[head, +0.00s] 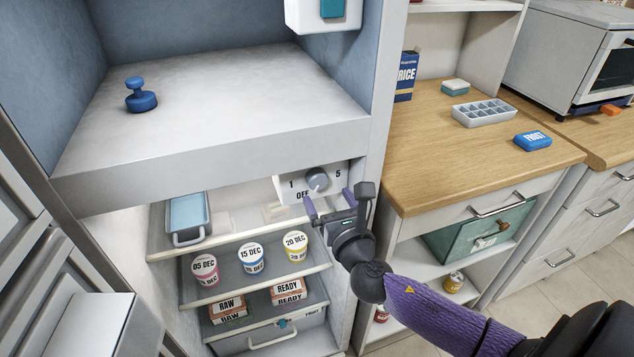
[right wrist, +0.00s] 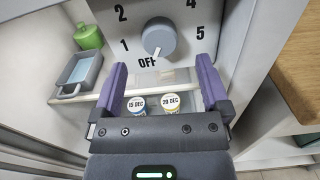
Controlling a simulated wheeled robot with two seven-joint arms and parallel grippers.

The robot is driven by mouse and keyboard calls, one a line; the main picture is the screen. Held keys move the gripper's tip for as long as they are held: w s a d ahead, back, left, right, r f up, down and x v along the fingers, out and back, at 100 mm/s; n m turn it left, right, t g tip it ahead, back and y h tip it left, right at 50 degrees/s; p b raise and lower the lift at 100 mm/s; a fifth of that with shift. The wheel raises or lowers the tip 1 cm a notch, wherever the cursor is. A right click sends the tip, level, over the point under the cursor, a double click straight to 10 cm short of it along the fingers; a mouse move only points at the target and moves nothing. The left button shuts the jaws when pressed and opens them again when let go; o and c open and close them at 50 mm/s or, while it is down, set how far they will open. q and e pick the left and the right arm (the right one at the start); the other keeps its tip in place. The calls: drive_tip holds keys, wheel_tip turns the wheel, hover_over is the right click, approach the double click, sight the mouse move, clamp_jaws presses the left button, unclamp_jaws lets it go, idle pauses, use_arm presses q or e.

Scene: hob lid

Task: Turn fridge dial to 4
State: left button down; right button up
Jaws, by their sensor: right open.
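The fridge dial is a round grey knob (head: 317,180) on a white panel (head: 289,190) under the fridge's top ledge. In the right wrist view the knob (right wrist: 159,38) has 1, 2, 4, 5 and OFF printed around it. Its white pointer mark is at the bottom, towards OFF. The 3 is out of frame. My right gripper (head: 330,203) is open and empty, just below and in front of the dial. In the right wrist view its purple fingers (right wrist: 160,82) are spread wide, with the knob ahead between their lines, apart from both. My left gripper is not in view.
Below the dial, fridge shelves hold a blue tray (head: 187,214), dated cups (head: 250,258) and packs marked RAW and READY. A green jar (right wrist: 88,37) shows in the wrist view. The fridge side wall (head: 372,120) stands close right, beside a wooden counter (head: 430,165).

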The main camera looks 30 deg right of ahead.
sight(320, 183)
drive_tip(key=x, duration=0.4)
drive_tip(key=shift+w+b, duration=0.35)
drive_tip(key=c, duration=1.3)
